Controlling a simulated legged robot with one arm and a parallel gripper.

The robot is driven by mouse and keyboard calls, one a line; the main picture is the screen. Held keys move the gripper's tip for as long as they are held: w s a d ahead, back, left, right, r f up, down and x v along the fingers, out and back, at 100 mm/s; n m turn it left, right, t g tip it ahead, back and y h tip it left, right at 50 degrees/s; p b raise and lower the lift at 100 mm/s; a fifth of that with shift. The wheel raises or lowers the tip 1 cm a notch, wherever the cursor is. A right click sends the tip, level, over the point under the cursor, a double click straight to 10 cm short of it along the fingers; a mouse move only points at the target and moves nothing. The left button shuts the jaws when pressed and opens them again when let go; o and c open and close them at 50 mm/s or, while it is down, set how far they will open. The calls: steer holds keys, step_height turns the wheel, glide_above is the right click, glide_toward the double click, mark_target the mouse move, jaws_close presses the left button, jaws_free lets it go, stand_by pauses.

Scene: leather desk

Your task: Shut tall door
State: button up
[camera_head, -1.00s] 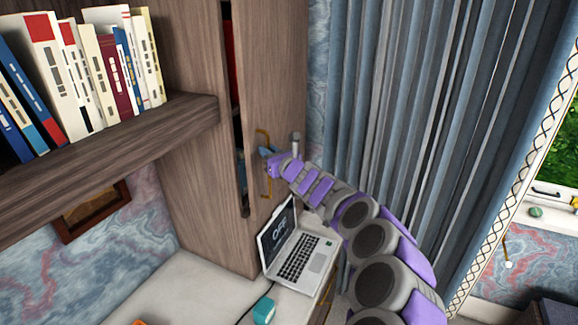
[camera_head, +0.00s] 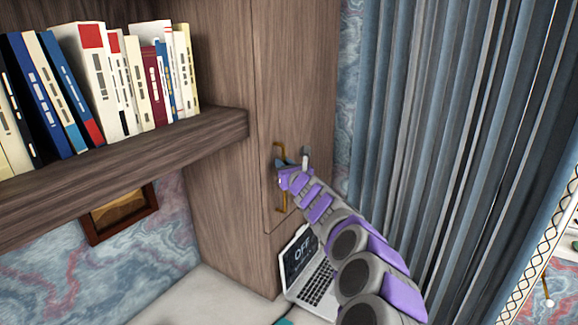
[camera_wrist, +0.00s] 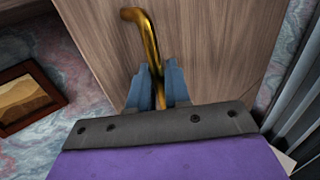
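The tall wooden door (camera_head: 296,75) lies flush with its cabinet in the head view, with only a thin seam along its left edge. It bears a long upright gold handle (camera_head: 281,203). My gripper (camera_head: 284,164) is at the middle of this handle. In the wrist view the gold handle (camera_wrist: 143,28) runs down between the two blue fingers of my gripper (camera_wrist: 159,78). The fingers press close on both sides of it. The lower part of the handle is hidden behind my gripper in that view.
A shelf (camera_head: 120,145) with several books (camera_head: 110,85) is to the left. A laptop (camera_head: 305,268) stands on the white desk (camera_head: 215,300) below the door. Blue-grey curtains (camera_head: 430,120) hang to the right. A framed picture (camera_head: 122,212) hangs under the shelf.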

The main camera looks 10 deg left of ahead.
steer(key=shift+o, duration=1.3)
steer(key=shift+s+a+r, duration=0.15)
steer(key=shift+a+r, duration=0.15)
steer(key=shift+r, duration=0.55)
steer(key=d+f+b+v, duration=0.1)
steer(key=b+v, duration=1.4)
steer(key=v, duration=0.2)
steer(key=shift+f, duration=0.4)
